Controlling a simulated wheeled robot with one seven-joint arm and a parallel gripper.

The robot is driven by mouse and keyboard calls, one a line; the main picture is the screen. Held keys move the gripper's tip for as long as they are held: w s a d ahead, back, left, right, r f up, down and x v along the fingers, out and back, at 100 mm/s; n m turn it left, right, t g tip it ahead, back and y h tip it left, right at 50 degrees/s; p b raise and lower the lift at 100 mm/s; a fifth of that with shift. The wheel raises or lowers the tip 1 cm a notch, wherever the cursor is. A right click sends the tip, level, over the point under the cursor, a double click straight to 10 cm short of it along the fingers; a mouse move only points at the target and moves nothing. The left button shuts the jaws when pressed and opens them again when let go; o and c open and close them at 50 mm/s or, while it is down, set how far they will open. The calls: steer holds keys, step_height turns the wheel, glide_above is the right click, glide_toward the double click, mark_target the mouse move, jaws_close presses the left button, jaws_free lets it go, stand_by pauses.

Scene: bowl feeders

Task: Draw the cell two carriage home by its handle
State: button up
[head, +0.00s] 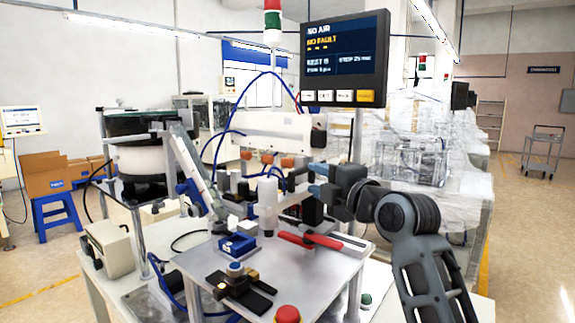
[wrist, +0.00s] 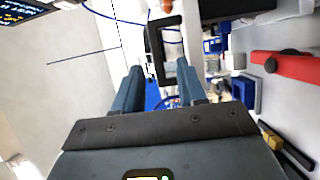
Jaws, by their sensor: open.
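My gripper (wrist: 157,88) is open, its two blue-grey fingers apart with nothing between the tips that I can see touching them. In the head view my gripper (head: 316,181) is at the right side of the cell, pointing left into the machine. A black rectangular loop, which looks like the carriage handle (wrist: 153,54), stands just beyond the fingertips in the wrist view, between their lines. A dark block (wrist: 236,8) lies right of it. In the head view the handle is hard to make out among the machine parts and my gripper. No cell number is readable.
A red lever (head: 309,240) lies on the metal table (head: 310,273) below my gripper. A blue block (head: 237,245), a black button unit (head: 238,289) and a red button (head: 287,314) are nearer. A display (head: 345,57) stands above; a bowl feeder (head: 140,158) is left.

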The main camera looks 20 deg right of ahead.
mark_target(304, 172)
steer(key=shift+w+a+r, duration=0.15)
steer(key=shift+w+r, duration=0.1)
steer(key=shift+w, duration=0.35)
steer(key=shift+p+x, duration=1)
steer(key=shift+x, duration=2.6)
steer(key=shift+f, duration=0.1)
jaws_close()
